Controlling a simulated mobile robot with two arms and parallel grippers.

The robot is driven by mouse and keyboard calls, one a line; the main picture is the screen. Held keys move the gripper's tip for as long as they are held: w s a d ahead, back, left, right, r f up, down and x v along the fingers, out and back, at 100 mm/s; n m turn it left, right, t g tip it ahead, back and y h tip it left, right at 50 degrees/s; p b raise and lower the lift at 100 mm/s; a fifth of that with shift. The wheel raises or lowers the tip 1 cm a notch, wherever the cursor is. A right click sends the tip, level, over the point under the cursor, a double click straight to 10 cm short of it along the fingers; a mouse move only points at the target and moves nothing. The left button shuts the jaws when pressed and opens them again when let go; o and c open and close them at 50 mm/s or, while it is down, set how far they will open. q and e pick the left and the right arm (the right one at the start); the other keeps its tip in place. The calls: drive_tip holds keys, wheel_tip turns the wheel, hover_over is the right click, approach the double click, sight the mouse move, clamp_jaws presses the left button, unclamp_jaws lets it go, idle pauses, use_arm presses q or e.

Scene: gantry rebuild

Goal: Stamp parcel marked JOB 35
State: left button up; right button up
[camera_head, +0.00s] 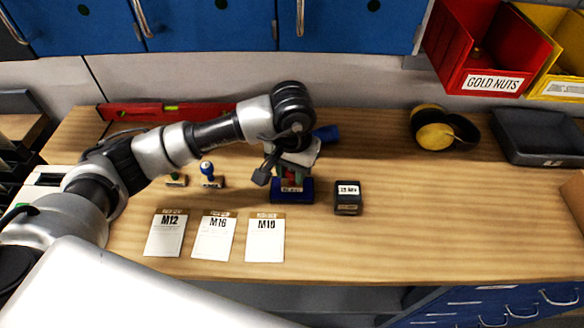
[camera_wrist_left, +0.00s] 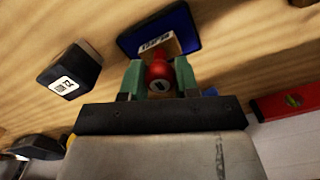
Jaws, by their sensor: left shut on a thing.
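My left gripper (camera_head: 291,178) is shut on a red-knobbed stamp, seen between the green fingers in the left wrist view (camera_wrist_left: 159,74). The stamp has a wooden block with a white label (camera_wrist_left: 155,43) too small to read. It is over a blue pad or tray (camera_head: 279,196), which also shows in the wrist view (camera_wrist_left: 188,27); I cannot tell if they touch. A small dark box with a white label (camera_head: 347,206) stands to its right. A green-handled stamp (camera_head: 176,181) and a blue-handled stamp (camera_head: 208,173) stand left. No parcel readable as JOB 35 shows. My right gripper is not in view.
Cards M12 (camera_head: 165,238), M16 (camera_head: 213,240) and M10 (camera_head: 265,242) lie at the front. A red level (camera_head: 150,111), yellow ear defenders (camera_head: 437,135) and a dark tray (camera_head: 540,140) are at the back. The bench's front right (camera_head: 440,235) is clear.

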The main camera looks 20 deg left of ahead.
use_arm(q)
drive_tip(key=shift+f, duration=0.1)
idle(0.7)
drive_tip(key=shift+s+f+b, duration=0.15)
drive_tip(key=shift+b, duration=0.4)
idle(1.1)
drive_tip(key=shift+r+p, duration=0.3)
drive_tip(key=shift+r, duration=0.6)
drive_tip(key=shift+r+p, duration=0.75)
drive_tip(key=shift+r, duration=2.05)
